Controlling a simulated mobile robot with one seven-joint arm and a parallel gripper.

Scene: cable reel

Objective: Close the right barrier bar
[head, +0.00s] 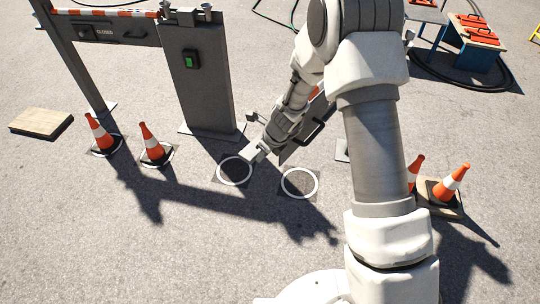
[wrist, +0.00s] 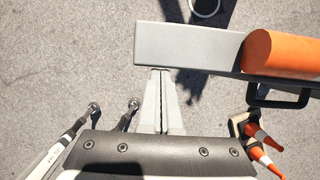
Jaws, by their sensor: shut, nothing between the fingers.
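The right barrier bar is mostly hidden behind my arm in the head view; its grey end plate (head: 291,154) and dark handle (head: 320,128) show beside my gripper. In the wrist view the bar (wrist: 190,46) is a grey beam with an orange roller (wrist: 284,54) on it and a black handle (wrist: 280,98) below. My gripper (head: 254,153) is shut and empty. In the wrist view its fingertips (wrist: 161,71) are at the beam's lower edge, near its left end; I cannot tell if they touch. The left bar (head: 108,33) lies across to the grey post (head: 200,75) and reads CLOSED.
Two cones (head: 152,145) stand left of the post. Two white floor rings (head: 300,183) are empty. More cones (head: 449,184) stand on a wooden board at right. A wooden board (head: 40,122) lies far left. A blue table (head: 476,50) and black cable (head: 425,71) are at back right.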

